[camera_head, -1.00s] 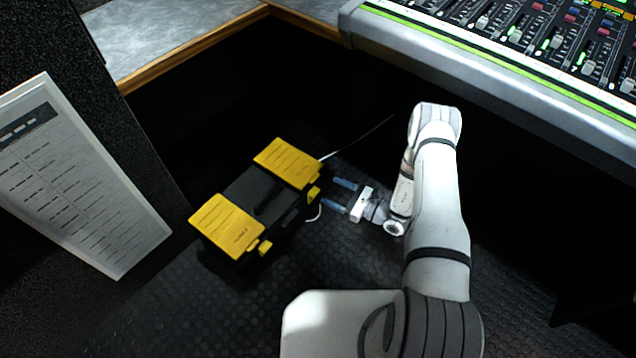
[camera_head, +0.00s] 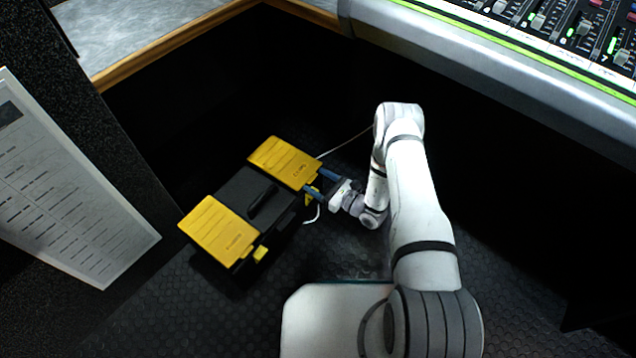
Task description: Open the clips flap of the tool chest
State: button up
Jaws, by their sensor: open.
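The tool chest (camera_head: 237,192) stands on the dark floor, black with two yellow flaps on top and a black handle between them. The near-left yellow flap (camera_head: 218,228) and the far-right yellow flap (camera_head: 285,162) both lie flat and look closed. Each has a yellow latch on its front side; the near latch (camera_head: 260,253) is plain to see. Any lettering on the flaps is too small to read. My gripper (camera_head: 309,184) is open, its blue fingers at the front edge of the far-right flap, around or beside its latch. I cannot tell whether they touch it.
A thin white cable (camera_head: 345,143) runs behind the chest and shows again by its front. A mixing console (camera_head: 480,60) overhangs at the upper right. A panel with a printed sheet (camera_head: 70,190) stands at the left. The textured floor (camera_head: 190,320) in front is clear.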

jog(key=c, duration=1.3)
jog(key=shift+d+r, duration=0.1)
jog(key=shift+c, duration=0.5)
